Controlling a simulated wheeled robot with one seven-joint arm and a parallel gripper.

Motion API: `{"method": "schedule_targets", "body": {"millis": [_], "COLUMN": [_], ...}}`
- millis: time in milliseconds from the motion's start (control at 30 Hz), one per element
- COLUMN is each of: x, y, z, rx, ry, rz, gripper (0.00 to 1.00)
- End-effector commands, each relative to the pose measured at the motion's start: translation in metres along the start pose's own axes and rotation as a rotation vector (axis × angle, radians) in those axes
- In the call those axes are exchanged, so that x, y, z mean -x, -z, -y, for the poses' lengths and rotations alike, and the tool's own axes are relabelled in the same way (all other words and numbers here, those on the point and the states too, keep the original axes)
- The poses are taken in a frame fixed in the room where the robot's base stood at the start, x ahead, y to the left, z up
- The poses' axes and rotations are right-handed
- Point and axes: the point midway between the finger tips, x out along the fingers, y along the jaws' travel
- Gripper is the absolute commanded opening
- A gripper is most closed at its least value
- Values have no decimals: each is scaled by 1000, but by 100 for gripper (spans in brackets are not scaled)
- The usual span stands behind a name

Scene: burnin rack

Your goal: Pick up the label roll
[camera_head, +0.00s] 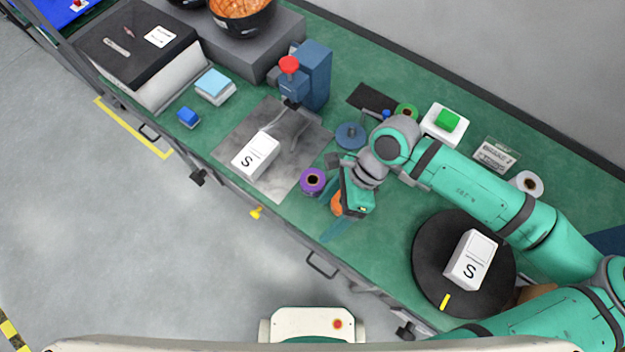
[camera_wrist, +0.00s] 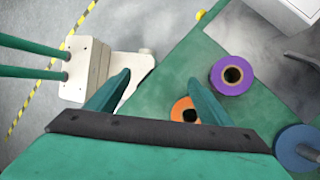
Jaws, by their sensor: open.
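Several rolls lie on the green bench, and I cannot tell for sure which one is the label roll. A white roll with a brown core (camera_head: 528,183) lies at the right, behind my arm. A purple roll (camera_head: 313,181) lies near the front edge and shows in the wrist view (camera_wrist: 218,82). An orange roll (camera_head: 337,207) is partly hidden by my gripper (camera_head: 335,194); in the wrist view it (camera_wrist: 178,112) shows partly behind the right finger. A green roll (camera_head: 406,110) lies farther back. My gripper (camera_wrist: 157,84) is open and empty, above the bench's front edge beside the orange roll.
A blue press (camera_head: 315,75) stands on a grey plate with a white box (camera_head: 255,155). A blue disc (camera_head: 351,136) lies nearby. A black turntable (camera_head: 430,262) bears another white box (camera_head: 472,258). A green button on a white block (camera_head: 447,120) stands at the back.

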Motion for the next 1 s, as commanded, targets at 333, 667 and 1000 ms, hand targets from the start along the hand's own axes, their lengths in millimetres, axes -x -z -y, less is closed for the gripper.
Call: {"method": "schedule_targets", "body": {"millis": [333,667,1000], "x": [56,40,13], "y": [-46,-47,-37], "z": [85,101,109], "rx": [368,410,407], "ry": [161,184,186], "rz": [-320,-356,-358], "gripper": [74,74,74]}}
